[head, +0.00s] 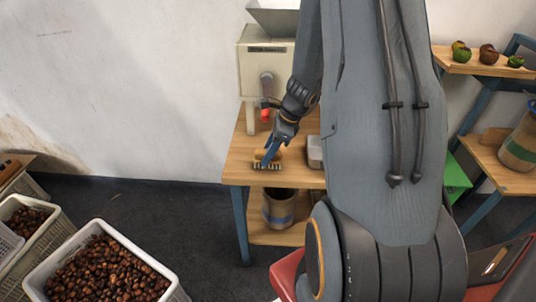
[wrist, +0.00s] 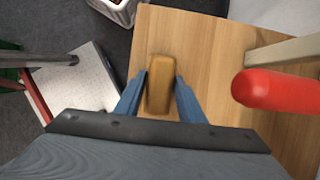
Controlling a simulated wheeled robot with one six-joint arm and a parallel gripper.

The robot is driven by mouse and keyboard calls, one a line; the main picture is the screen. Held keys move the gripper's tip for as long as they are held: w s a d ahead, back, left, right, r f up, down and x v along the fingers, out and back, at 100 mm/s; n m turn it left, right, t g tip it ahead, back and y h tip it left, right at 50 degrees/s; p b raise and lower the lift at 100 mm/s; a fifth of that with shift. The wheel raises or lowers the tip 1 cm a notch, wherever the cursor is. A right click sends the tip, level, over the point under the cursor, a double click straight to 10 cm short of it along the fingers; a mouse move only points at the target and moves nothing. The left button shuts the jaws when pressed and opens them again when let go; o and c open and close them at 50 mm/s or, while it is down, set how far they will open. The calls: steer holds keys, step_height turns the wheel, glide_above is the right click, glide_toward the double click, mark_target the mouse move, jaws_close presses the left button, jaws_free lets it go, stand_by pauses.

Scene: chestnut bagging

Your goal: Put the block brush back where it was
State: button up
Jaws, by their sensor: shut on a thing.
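The block brush (head: 268,157) has a tan wooden block and dark bristles that point down. It is at the left front part of the wooden table (head: 240,150), and its bristles look to be at or just above the tabletop; I cannot tell if they touch. In the wrist view the brush (wrist: 160,85) lies lengthwise between the fingers. My gripper (head: 270,153) is shut on the brush from above, with one blue finger on each side, as the wrist view of my gripper (wrist: 160,88) shows.
A cream machine (head: 262,70) with a red-ended handle (wrist: 275,90) stands behind the brush. A grey metal container (head: 314,151) is to its right. A bucket (head: 279,208) stands on the lower shelf. Crates of chestnuts (head: 60,238) are on the floor at left.

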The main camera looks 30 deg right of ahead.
steer(key=shift+f, duration=0.35)
steer(key=shift+f, duration=0.1)
steer(key=o, duration=1)
steer(key=v, duration=1.2)
steer(key=s+a+r+n+g+h, duration=0.1)
steer(key=s+a+n+h, duration=0.1)
steer(key=s+a+n, duration=0.4)
steer(key=s+a+r+n+g+h, duration=0.1)
steer(key=s+a+n, duration=0.5)
steer(key=a+n, duration=0.7)
steer(key=n, duration=0.6)
steer(key=shift+s+h+b, duration=0.25)
steer(key=shift+h+b, duration=0.1)
steer(key=shift+h, duration=0.05)
